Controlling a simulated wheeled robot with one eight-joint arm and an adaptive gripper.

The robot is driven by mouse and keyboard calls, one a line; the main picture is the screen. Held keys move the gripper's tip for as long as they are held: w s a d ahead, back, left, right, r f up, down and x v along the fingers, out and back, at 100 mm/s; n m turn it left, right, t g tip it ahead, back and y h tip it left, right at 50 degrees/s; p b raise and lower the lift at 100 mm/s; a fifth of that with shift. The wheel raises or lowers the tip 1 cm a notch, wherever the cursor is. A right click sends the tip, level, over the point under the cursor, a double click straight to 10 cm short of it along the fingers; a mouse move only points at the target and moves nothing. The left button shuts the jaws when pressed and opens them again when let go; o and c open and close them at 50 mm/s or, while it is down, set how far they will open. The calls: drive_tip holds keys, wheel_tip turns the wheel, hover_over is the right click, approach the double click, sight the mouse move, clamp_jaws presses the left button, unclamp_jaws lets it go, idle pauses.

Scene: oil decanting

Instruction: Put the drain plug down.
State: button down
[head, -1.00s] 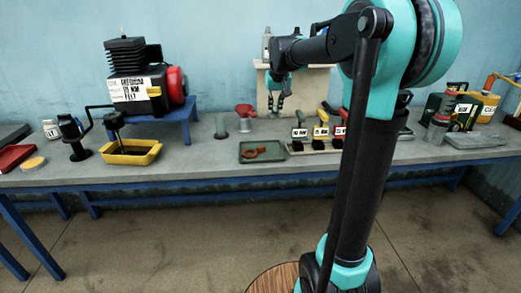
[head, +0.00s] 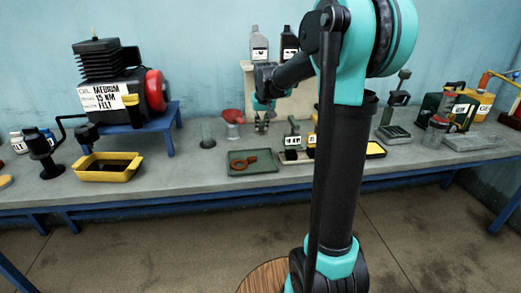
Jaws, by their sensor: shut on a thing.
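My gripper (head: 261,122) points downward over the back middle of the bench, in front of the beige shelf stand and right of the red funnel. Its fingers are closed together on something small. The drain plug is too small and too hidden between the fingers to make out. A green tray (head: 265,169) with an orange-red ring-shaped tool (head: 243,162) lies on the bench in front of and below my gripper. I cannot tell how far the fingertips are above the bench.
A red funnel (head: 233,116) and a grey cylinder (head: 207,134) stand left of my gripper. Labelled tools (head: 292,142) stand close on its right, partly behind my arm. A yellow pan (head: 107,174) sits below the compressor (head: 118,92). Bottles (head: 259,45) stand on the shelf.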

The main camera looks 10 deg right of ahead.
wheel_tip(320, 180, down, 11)
drive_tip(key=shift+f, duration=0.1)
idle(0.4)
drive_tip(key=c, duration=1.5)
unclamp_jaws()
drive_tip(key=shift+f, duration=0.1)
drive_tip(key=v, duration=1.2)
drive_tip(key=s+d+f, duration=0.1)
drive_tip(key=s+f, duration=0.4)
drive_tip(key=s, duration=0.4)
drive_tip(key=s+d+f, duration=0.1)
drive_tip(key=s+f, duration=0.4)
drive_tip(key=s, duration=0.5)
drive_tip(key=s+d+f, duration=0.2)
drive_tip(key=s+f, duration=0.3)
drive_tip(key=s, duration=0.4)
drive_tip(key=shift+s+f, duration=0.15)
drive_tip(key=shift+f, duration=0.05)
